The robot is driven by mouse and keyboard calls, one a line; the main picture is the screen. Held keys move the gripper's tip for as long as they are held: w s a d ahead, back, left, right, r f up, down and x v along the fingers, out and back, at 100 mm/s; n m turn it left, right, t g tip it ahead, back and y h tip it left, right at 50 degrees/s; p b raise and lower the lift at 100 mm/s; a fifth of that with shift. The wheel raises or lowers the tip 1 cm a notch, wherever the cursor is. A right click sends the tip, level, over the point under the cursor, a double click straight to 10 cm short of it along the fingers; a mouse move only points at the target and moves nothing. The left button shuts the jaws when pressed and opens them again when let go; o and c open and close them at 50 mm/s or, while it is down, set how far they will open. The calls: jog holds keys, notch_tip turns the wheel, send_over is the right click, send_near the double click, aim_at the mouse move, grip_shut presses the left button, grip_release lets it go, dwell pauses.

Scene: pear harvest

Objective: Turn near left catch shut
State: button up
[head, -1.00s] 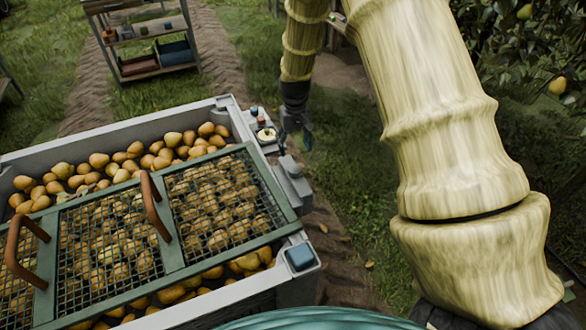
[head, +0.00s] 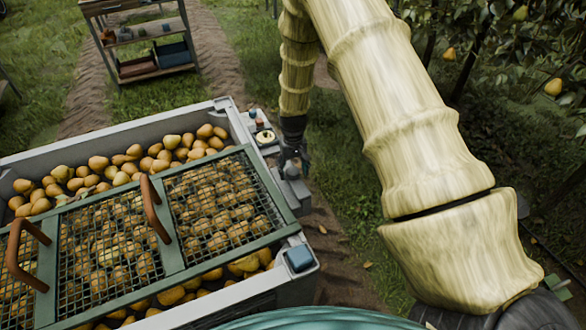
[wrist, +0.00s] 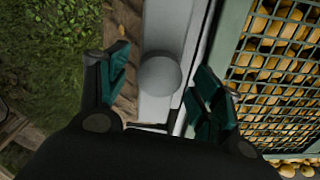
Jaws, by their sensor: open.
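My gripper (head: 294,157) hangs at the right side of the grey crate (head: 226,104). In the wrist view my gripper (wrist: 163,72) is open, with one green-padded finger on each side of a round grey knob (wrist: 160,73), which looks like a catch. In the head view the gripper partly covers the grey fitting (head: 291,171) there. The green-framed mesh lid (head: 173,253) lies over the pears. A blue-grey block (head: 299,258) sits on the crate's near right corner.
Two brown handles (head: 154,209) stand up from the lid. A small ledge with small items (head: 264,136) is on the crate's side just beyond the gripper. A wooden shelf (head: 150,70) stands farther back.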

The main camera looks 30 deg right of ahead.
jog(key=c, duration=1.5)
jog(key=shift+o, duration=0.2)
